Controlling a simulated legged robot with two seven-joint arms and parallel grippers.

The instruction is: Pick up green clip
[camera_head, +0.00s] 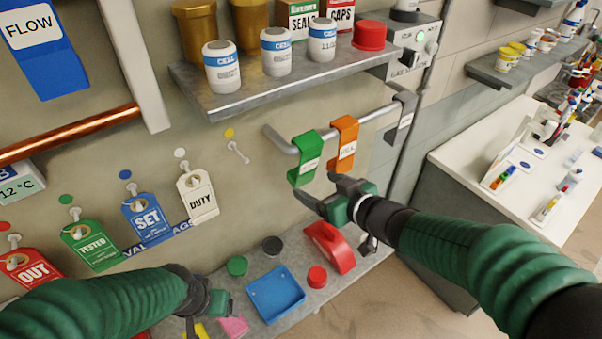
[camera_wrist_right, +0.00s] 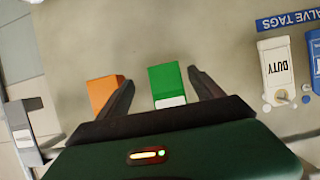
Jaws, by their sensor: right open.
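The green clip (camera_head: 307,158) hangs on a grey wall rail, just left of an orange clip (camera_head: 344,142). My right gripper (camera_head: 322,190) is open and empty, just below and in front of the green clip. In the right wrist view the green clip (camera_wrist_right: 165,83) shows between the two spread fingers, and the orange clip (camera_wrist_right: 102,93) lies outside the left finger. I cannot tell whether a finger touches the green clip. My left gripper (camera_head: 218,302) is low over the bottom shelf, away from the clips; its jaw opening is unclear.
A grey clip (camera_head: 404,115) hangs at the rail's right end. A shelf (camera_head: 270,95) with bottles and a red cap stands above the rail. Below are a red scoop-like object (camera_head: 332,246), a blue tray (camera_head: 274,294) and round caps. Tags hang at left.

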